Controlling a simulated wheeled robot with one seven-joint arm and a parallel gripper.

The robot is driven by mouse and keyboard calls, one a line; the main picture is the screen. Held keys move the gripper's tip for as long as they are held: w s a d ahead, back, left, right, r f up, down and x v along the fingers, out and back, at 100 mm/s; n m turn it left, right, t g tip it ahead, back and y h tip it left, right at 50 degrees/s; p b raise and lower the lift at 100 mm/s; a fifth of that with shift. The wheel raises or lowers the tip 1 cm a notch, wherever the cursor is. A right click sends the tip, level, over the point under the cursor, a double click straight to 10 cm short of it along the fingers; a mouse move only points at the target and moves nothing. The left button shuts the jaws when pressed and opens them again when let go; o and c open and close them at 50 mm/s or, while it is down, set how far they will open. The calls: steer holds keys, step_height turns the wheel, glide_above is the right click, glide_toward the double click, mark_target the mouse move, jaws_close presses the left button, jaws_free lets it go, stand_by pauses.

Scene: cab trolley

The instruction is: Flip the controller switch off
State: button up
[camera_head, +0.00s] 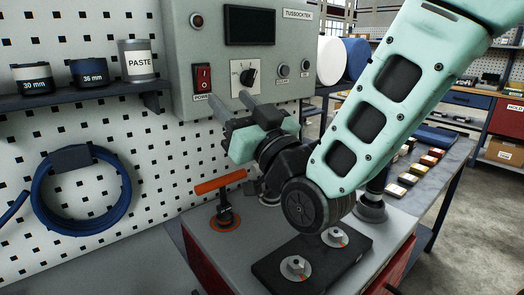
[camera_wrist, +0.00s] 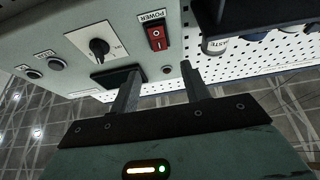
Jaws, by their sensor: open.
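The controller (camera_head: 215,50) is a grey box on the pegboard wall. Its red power rocker switch (camera_head: 203,78), marked I and O, sits at the lower left of its face above a POWER label. The switch also shows upside down in the wrist view (camera_wrist: 157,37), beyond the fingers. Which way the rocker is tipped is too small to tell. My gripper (camera_head: 229,96) is open and empty, in front of the controller's lower edge, below and to the right of the switch. In the wrist view its two fingertips (camera_wrist: 160,68) stand apart, and the switch is unobstructed.
A black rotary knob (camera_head: 248,76) and two round buttons (camera_head: 284,70) lie right of the switch. A shelf (camera_head: 80,98) with a paste tub (camera_head: 137,60) is on the left. Below stands a trolley top (camera_head: 345,235) with an orange-handled clamp (camera_head: 219,183).

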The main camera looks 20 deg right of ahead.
steer(key=b+v, duration=0.8)
steer(key=b, duration=0.6)
